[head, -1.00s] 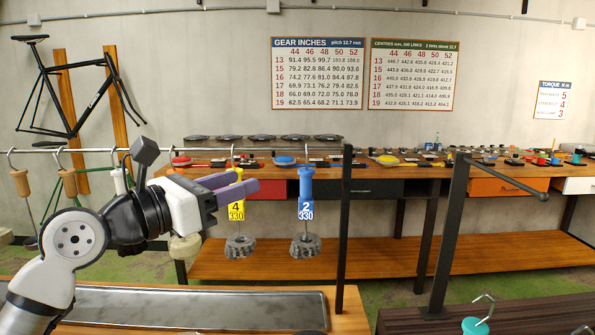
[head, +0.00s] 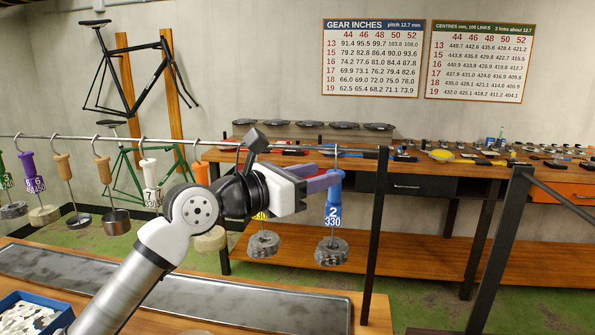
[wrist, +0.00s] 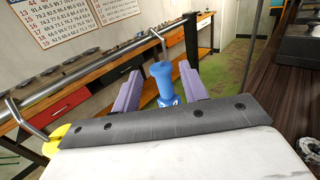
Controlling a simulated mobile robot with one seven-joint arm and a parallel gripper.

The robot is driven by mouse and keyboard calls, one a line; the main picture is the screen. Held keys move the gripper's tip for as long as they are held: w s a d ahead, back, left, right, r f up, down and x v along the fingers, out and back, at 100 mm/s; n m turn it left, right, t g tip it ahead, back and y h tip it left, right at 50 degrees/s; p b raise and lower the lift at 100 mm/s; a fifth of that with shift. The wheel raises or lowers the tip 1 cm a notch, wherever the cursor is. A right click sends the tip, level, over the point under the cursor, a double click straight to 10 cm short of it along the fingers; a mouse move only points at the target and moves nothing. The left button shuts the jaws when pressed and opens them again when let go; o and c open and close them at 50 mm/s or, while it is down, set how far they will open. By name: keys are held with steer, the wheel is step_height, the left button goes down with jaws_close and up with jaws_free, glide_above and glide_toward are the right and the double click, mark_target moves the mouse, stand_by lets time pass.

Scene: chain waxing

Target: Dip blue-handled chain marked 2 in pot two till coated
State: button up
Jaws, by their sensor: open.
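The blue-handled chain marked 2 (head: 333,220) hangs from the rail at its right end, its coiled grey chain below a tag reading 2 and 330. My gripper (head: 328,181) is open at the blue handle's upper part. In the wrist view the blue handle (wrist: 161,80) stands between the purple fingers of my gripper (wrist: 158,90), with its lower part hidden by my gripper body. In the head view I cannot tell whether the fingers touch it. No pot can be made out clearly as pot two.
The yellow-tagged chain (head: 263,243) hangs just left, partly behind my gripper. An orange handle (head: 201,172) and several other handled tools hang along the rail (head: 60,138). A dark post (head: 376,230) stands close right of the blue handle. A long metal tray (head: 200,292) lies below.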

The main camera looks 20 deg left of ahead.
mark_target(334, 202)
steer(key=p+x, duration=0.2)
steer(key=x, duration=0.3)
steer(key=shift+r, duration=0.2)
step_height(334, 202, down, 2)
steer(key=shift+b, duration=0.9)
steer(key=shift+f+b, duration=0.85)
steer(key=shift+b, duration=0.4)
jaws_close()
steer(key=shift+r, duration=0.2)
